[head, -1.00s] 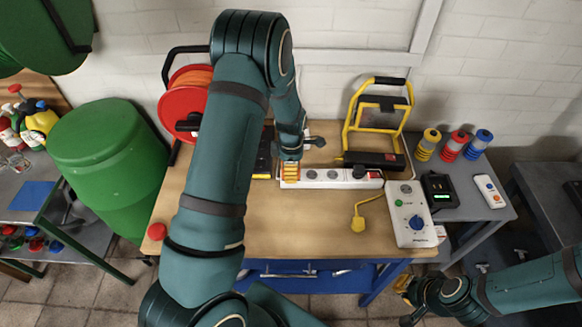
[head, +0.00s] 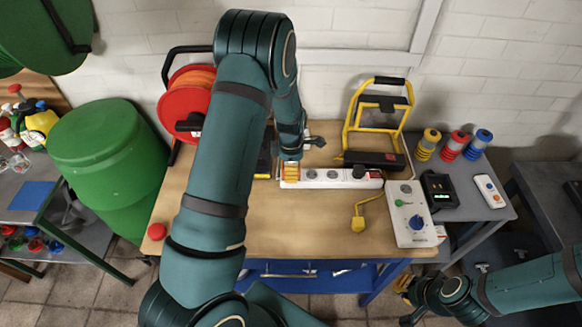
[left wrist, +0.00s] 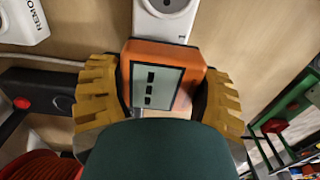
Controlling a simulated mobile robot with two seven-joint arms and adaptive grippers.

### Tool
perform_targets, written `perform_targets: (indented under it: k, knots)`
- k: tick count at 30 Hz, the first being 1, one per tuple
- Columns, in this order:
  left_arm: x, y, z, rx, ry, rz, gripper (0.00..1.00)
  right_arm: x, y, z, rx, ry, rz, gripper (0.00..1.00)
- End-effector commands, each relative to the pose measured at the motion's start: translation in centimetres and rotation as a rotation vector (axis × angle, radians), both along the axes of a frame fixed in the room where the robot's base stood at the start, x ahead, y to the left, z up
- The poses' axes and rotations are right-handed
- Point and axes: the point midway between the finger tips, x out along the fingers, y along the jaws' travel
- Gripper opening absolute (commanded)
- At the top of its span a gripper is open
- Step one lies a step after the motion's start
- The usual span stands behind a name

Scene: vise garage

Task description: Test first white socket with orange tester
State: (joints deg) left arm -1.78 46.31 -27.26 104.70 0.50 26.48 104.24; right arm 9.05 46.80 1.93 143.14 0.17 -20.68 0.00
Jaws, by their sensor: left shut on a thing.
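The white socket strip (head: 330,178) lies on the wooden bench, with a row of round sockets. It also shows at the top of the left wrist view (left wrist: 165,22), with one uncovered socket. My left gripper (head: 290,172) is over the strip's left end. In the left wrist view, its yellow fingers are shut on the orange tester (left wrist: 197,58), which has a pale panel with dark marks. The tester covers the strip's near end; whether it is seated or just above cannot be told. My right gripper (head: 404,287) is low at the right, its jaws unclear.
A red cable reel (head: 186,105) stands at the back left, and a yellow-framed work lamp (head: 378,120) behind the strip. The bench front is clear.

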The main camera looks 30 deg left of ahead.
Motion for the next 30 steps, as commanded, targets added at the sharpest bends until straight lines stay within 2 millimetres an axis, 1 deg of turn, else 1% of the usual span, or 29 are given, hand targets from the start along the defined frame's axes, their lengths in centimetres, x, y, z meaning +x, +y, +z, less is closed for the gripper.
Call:
perform_targets:
  k: [17,30]
  knots:
    - [-0.01,0.03,-0.01,0.0,0.0,0.001,0.37,0.0,0.0,0.0,0.0,0.0,0.0,0.0]
    - [-0.01,0.03,-0.77,0.0,0.0,0.001,0.37,0.0,0.01,-0.54,0.0,0.0,0.0,0.0]
